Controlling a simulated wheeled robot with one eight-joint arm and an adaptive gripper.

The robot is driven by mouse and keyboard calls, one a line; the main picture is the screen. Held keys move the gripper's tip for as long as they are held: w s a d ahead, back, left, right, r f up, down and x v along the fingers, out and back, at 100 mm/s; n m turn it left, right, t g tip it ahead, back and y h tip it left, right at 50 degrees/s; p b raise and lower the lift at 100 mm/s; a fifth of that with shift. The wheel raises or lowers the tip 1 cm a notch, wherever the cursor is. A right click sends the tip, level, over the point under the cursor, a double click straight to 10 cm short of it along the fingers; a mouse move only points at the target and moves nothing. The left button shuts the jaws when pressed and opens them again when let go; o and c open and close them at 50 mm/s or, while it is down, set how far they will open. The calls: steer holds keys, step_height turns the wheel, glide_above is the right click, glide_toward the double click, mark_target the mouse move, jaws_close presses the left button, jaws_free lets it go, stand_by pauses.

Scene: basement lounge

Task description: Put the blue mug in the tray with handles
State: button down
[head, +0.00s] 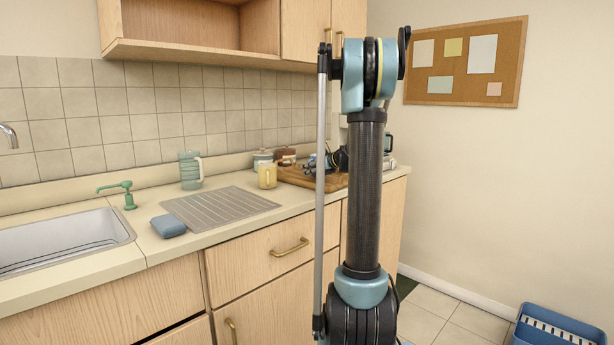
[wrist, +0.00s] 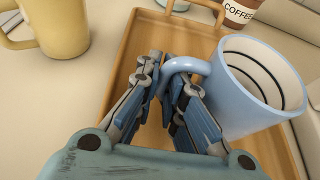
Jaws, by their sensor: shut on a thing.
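The blue mug (wrist: 250,85) fills the right of the wrist view, with its opening facing up and to the right. My gripper (wrist: 165,80) is shut on the mug's handle, at the left of its body. The wooden tray with handles (wrist: 148,38) lies under the gripper and mug. I cannot tell whether the mug's base touches the tray. In the head view the tray (head: 297,178) is on the counter near the wall, and my gripper (head: 324,163) is over it. My arm hides part of that area, and the mug is not clear there.
A yellow mug (head: 267,176) stands just left of the tray. A brown coffee cup (wrist: 240,12) and a lidded pot (head: 262,157) are behind. A pitcher (head: 190,170), drying mat (head: 220,208), blue sponge (head: 168,226) and sink (head: 65,240) lie farther left.

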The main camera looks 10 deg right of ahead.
steer(key=shift+f, duration=0.7)
steer(key=c, duration=1.7)
jaws_free()
steer(key=shift+f, duration=0.15)
steer(key=shift+s, duration=0.1)
